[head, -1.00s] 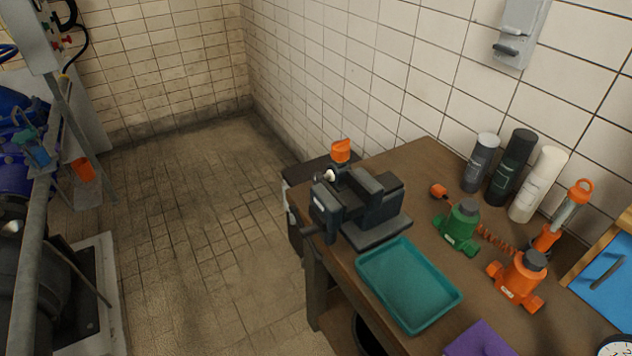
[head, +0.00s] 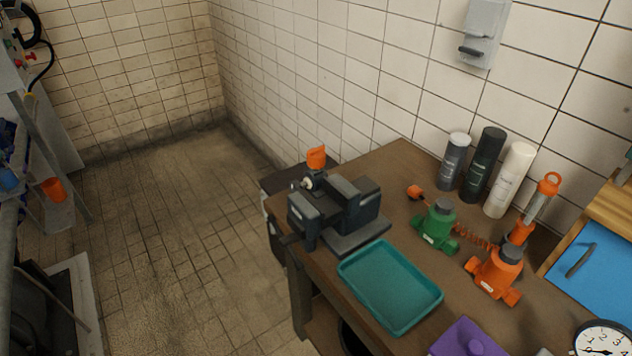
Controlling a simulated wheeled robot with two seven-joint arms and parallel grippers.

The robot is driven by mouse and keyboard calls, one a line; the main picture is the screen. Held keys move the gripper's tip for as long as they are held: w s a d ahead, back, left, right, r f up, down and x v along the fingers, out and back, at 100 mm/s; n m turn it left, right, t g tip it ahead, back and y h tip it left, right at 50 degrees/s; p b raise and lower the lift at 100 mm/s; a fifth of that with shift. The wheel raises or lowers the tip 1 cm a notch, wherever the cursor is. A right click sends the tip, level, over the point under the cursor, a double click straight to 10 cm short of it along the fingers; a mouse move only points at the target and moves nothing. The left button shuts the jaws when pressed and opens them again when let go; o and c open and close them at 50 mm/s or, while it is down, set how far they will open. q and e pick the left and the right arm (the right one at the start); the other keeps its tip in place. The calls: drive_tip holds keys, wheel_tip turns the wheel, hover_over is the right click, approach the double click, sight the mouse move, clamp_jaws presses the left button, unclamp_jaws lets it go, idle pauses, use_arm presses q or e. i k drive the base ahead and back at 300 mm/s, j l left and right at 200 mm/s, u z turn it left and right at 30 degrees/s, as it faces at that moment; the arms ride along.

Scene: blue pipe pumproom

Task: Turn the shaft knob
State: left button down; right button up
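An orange knob (head: 316,157) stands upright at the back left of a dark bench vise (head: 338,212), near the left end of the workbench (head: 405,160). It appears to be the shaft knob. A small pale metal end (head: 307,184) shows just below it, by the vise jaws. How the knob is joined to the vise is too small to tell. Neither of my grippers is in view, and nothing touches the knob.
A teal tray (head: 390,287) lies in front of the vise. Open tiled floor (head: 170,240) lies left of the bench.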

sight(294, 184)
drive_tip(key=i+j+z, duration=0.1)
drive_tip(key=j, duration=0.25)
drive_tip(key=i+j+z, duration=0.15)
drive_tip(key=j, duration=0.25)
drive_tip(key=i+j+z, duration=0.1)
drive_tip(key=j, duration=0.3)
drive_tip(key=i, duration=0.1)
